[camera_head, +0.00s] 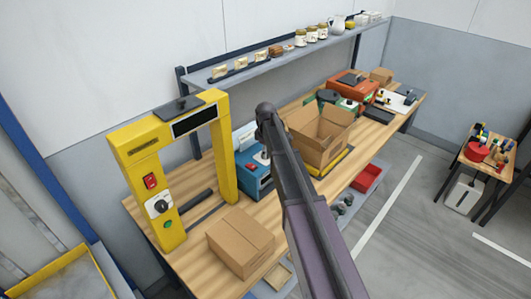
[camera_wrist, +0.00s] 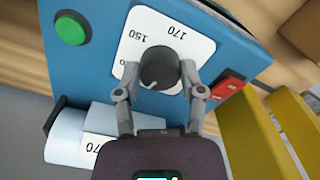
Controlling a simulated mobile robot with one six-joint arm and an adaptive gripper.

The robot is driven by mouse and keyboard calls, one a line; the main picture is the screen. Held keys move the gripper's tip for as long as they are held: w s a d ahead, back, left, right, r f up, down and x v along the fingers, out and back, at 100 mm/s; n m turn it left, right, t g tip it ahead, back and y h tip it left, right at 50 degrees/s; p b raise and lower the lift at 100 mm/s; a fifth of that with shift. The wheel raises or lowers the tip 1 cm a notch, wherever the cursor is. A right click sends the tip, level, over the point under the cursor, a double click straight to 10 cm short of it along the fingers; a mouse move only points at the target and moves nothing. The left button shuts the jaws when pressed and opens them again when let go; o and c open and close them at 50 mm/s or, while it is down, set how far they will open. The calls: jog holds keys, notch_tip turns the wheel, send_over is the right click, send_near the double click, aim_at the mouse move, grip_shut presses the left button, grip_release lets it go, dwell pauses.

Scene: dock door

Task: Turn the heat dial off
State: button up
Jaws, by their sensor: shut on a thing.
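The heat dial (camera_wrist: 159,66) is a round dark knob on a white scale plate (camera_wrist: 196,45), which reads 150 and 170 in the wrist view. A short pale mark on the knob points to the lower left of the picture. My gripper (camera_wrist: 157,80) has one finger on each side of the knob and is shut on it. The dial sits on the face of a blue machine (camera_wrist: 85,80), which also shows in the head view (camera_head: 263,185). There my arm passes in front of the bench, and the grip on the dial is too small to make out.
A green button (camera_wrist: 70,28) and a red switch (camera_wrist: 227,86) flank the dial. A yellow frame (camera_head: 152,170) stands left of the blue machine. A closed carton (camera_head: 240,240) lies in front, and an open carton (camera_head: 318,150) stands to the right.

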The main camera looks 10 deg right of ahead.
jog(key=shift+s+a+n, duration=0.1)
jog(key=shift+s+n, duration=0.1)
jog(key=shift+n, duration=1.4)
jog(key=o, duration=1.1)
jog(key=shift+o, duration=0.2)
jog(key=shift+w, duration=0.1)
jog(key=shift+w+m, duration=0.1)
jog(key=shift+m, duration=0.2)
